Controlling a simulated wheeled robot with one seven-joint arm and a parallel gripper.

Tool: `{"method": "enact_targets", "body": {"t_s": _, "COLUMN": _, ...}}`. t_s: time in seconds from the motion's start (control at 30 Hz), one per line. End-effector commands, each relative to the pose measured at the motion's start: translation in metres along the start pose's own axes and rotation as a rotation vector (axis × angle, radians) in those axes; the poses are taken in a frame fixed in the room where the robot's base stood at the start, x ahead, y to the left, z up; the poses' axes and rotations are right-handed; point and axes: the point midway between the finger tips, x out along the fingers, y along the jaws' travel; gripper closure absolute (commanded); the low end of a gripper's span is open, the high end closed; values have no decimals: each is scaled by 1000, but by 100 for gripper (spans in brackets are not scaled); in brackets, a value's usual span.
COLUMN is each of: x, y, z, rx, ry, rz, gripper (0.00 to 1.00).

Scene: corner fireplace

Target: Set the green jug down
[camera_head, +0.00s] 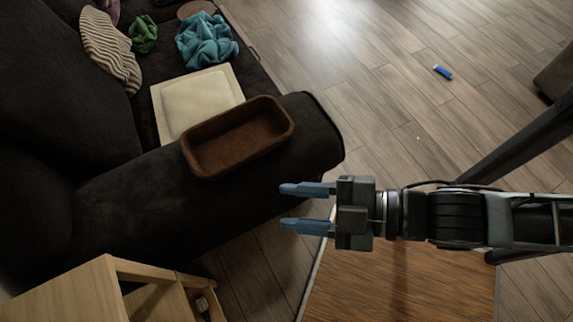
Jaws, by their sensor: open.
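No green jug can be made out in the head view. My gripper (290,206) is open, with its two blue fingers pointing left and apart. Nothing shows between the fingers. In the picture it is just right of the dark sofa's arm (130,215) and overlaps the edge of a brown wooden surface (430,285). How high the gripper is above that surface cannot be told.
A brown open container (236,166) sits on the sofa arm, beside a cream tray (158,112). Teal cloth (206,42), green cloth (143,34) and a striped item (108,48) lie behind. A light wooden shelf (75,297) stands lower left. A blue object (443,72) lies on open floor.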

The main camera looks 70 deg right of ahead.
Motion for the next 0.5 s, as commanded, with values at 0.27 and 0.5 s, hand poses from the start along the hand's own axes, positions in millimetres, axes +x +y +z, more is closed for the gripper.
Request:
{"method": "enact_targets", "body": {"t_s": 0.27, "x": -58, "y": 39, "z": -8, "rx": 594, "ry": -65, "rz": 157, "gripper": 56}}
{"method": "enact_targets", "body": {"t_s": 0.5, "x": -63, "y": 43, "z": -9, "rx": 664, "ry": -65, "rz": 177, "gripper": 56}}
